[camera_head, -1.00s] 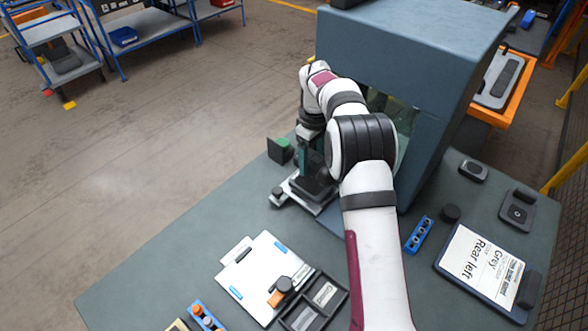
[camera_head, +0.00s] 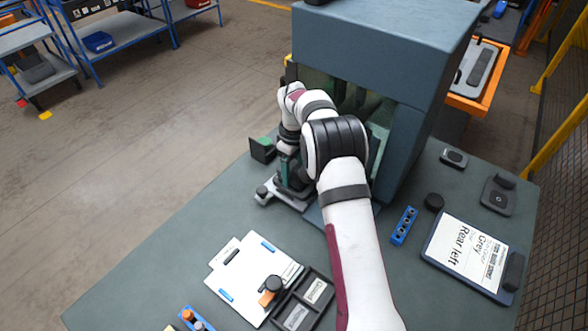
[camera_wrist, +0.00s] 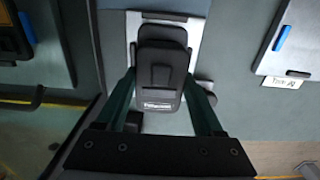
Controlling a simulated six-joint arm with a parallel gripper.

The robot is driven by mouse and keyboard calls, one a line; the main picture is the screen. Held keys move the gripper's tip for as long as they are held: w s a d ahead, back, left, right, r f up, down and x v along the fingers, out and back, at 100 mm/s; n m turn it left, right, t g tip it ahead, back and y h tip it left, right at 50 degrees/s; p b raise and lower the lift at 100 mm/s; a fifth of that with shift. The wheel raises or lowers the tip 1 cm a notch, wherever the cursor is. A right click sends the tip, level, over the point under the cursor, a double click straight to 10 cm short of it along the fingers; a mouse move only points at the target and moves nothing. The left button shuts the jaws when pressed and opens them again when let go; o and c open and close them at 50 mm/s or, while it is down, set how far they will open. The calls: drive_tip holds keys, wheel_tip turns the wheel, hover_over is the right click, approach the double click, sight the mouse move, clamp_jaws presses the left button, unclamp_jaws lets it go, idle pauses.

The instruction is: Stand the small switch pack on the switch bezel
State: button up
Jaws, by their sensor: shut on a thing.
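My gripper (camera_wrist: 158,100) is shut on a dark grey block with a small printed label, which I take for the small switch pack (camera_wrist: 160,76). The two green fingers grip its left and right sides. Behind it in the wrist view is a light grey plate with dark parts, apparently the switch bezel (camera_wrist: 133,25); the pack hides much of it. In the head view my gripper (camera_head: 289,172) is over this light grey plate (camera_head: 263,197), beside the blue-grey enclosure. I cannot tell whether pack and bezel touch.
The blue-grey enclosure (camera_head: 375,50) stands close behind my arm. A dark block with a green top (camera_head: 262,149) stands left of my gripper. A white clipboard (camera_head: 250,275), a dark tray (camera_head: 300,305), a blue strip (camera_head: 404,226) and a sign (camera_head: 467,255) lie nearer.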

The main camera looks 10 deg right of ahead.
drive_tip(key=shift+f, duration=0.55)
idle(1.7)
drive_tip(key=o, duration=1.4)
